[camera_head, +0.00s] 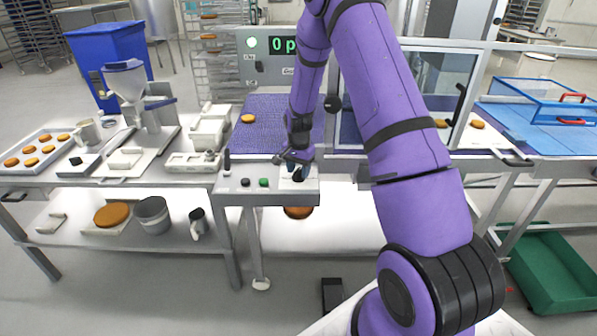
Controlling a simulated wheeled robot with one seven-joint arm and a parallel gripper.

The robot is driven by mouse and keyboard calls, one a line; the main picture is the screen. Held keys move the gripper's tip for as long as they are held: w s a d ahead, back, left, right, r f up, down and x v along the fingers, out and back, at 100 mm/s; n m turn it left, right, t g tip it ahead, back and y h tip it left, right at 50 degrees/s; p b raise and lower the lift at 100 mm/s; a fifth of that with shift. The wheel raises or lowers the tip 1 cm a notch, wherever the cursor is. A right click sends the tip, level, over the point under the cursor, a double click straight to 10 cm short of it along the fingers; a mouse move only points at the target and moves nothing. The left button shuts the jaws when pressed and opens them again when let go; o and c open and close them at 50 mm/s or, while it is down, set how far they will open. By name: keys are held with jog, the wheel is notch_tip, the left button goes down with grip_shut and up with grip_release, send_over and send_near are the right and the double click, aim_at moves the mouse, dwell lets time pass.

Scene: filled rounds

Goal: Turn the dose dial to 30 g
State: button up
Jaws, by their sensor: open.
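My gripper (296,172) is at the end of my purple arm, low over the right part of the grey control panel (234,185). It is open, with its fingers over a small dark knob on a white plate (285,186), which looks like the dose dial. The knob is mostly hidden by the fingers, and I cannot tell whether they touch it. The dial's marks and setting are too small to read. To the left on the panel are a green button (264,182), a black button (245,182) and an upright black lever (227,160).
A display (284,46) with green characters, partly hidden by my arm, stands behind. A purple belt (262,112) carries an orange-brown round. A steel depositor (135,95), a tray of rounds (62,137) and a blue bin (108,50) are left. A framed clear guard (440,85) stands right.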

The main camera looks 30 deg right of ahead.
jog(key=shift+f, duration=0.4)
grip_shut()
jog(key=shift+n, duration=0.3)
jog(key=n, duration=1.1)
dwell(0.5)
